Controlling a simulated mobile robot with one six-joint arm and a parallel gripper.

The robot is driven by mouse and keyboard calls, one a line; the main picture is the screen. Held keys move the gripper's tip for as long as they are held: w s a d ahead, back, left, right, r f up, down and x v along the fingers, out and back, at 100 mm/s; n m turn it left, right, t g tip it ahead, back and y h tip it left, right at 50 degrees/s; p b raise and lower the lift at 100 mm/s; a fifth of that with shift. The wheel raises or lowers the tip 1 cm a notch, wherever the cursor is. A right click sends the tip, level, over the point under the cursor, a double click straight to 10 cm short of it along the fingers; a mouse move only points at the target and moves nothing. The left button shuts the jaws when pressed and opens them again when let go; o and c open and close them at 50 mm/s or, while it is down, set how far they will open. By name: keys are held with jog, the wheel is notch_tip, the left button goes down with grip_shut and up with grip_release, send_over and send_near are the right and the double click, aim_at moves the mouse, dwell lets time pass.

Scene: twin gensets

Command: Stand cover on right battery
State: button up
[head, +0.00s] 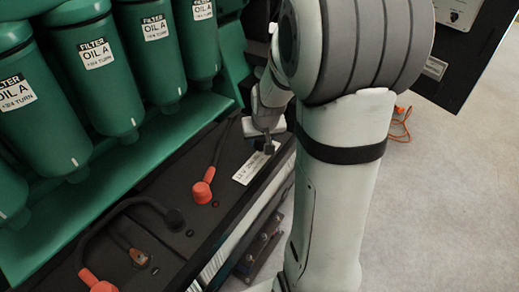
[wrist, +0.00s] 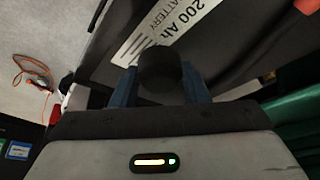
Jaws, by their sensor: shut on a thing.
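In the wrist view my gripper (wrist: 160,88) has its two blue-grey fingers shut on a round black cover (wrist: 162,72). The cover is over the dark battery top (wrist: 240,60) beside the white 200 Ah label (wrist: 165,30). I cannot tell whether it touches the top. In the head view my gripper (head: 267,146) is at the far end of the right battery (head: 228,183), close to its label (head: 250,168). My arm hides part of that end.
A red terminal cover (head: 203,192) with a black cable sits on the battery top. Nearer are a black cover (head: 175,218), a bare terminal (head: 138,257) and another red cover (head: 95,281). Green oil filters (head: 105,75) line the left. Grey floor (head: 450,190) is open at right.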

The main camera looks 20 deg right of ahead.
aim_at(262, 147)
jog(key=shift+s+f+b, duration=0.1)
jog(key=shift+f+b, duration=0.25)
jog(key=shift+f, duration=1.45)
jog(key=shift+f, duration=0.1)
jog(key=shift+f, duration=0.15)
jog(key=o, duration=0.9)
jog(key=shift+o, duration=0.2)
jog(key=shift+s+r, duration=0.1)
jog(key=shift+r, duration=0.55)
jog(key=p+v, duration=0.2)
jog(key=v, duration=0.9)
jog(key=shift+s+a, duration=0.1)
